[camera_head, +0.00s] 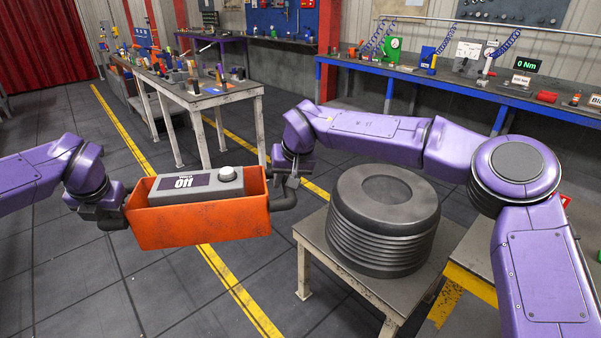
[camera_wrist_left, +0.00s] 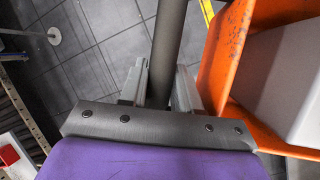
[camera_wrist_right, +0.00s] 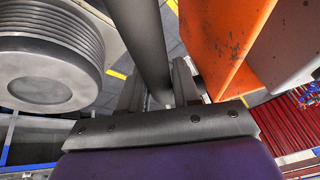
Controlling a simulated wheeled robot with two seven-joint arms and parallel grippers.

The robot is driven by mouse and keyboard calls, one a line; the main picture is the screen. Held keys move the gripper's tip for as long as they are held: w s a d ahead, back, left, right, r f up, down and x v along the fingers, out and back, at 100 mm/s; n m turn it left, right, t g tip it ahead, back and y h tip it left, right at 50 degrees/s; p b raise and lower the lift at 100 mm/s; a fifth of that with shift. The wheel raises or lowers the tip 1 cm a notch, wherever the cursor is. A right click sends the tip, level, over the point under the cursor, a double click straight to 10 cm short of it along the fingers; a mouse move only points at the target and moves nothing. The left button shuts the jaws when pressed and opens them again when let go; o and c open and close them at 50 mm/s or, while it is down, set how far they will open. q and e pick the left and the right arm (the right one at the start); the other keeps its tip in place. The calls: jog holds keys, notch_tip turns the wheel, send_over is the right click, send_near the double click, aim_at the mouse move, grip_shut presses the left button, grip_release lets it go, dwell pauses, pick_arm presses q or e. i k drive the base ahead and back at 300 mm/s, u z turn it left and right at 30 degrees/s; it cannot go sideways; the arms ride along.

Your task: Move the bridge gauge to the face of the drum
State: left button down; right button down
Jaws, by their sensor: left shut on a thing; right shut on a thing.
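The bridge gauge, which I take to be the orange trough-like body (camera_head: 200,228) with a grey block and round knob in it, hangs in the air between my arms. It has a dark bar handle at each end. My left gripper (camera_head: 112,212) is shut on the left handle (camera_wrist_left: 168,45), and my right gripper (camera_head: 284,186) is shut on the right handle (camera_wrist_right: 140,40). The drum (camera_head: 385,225) is a dark grey ribbed cylinder with a recessed round top. It stands to the right of the gauge, apart from it, and also shows in the right wrist view (camera_wrist_right: 45,75).
The drum rests on a low metal stand (camera_head: 313,238). A workbench (camera_head: 210,97) with tools stands behind the gauge, and a long blue-framed bench (camera_head: 450,82) runs along the back wall. A yellow-edged platform (camera_head: 472,282) is at the right. The floor at front left is clear.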

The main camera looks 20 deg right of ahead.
aim_at(388, 189)
jog(key=i, duration=3.2)
jog(key=z, duration=3.45)
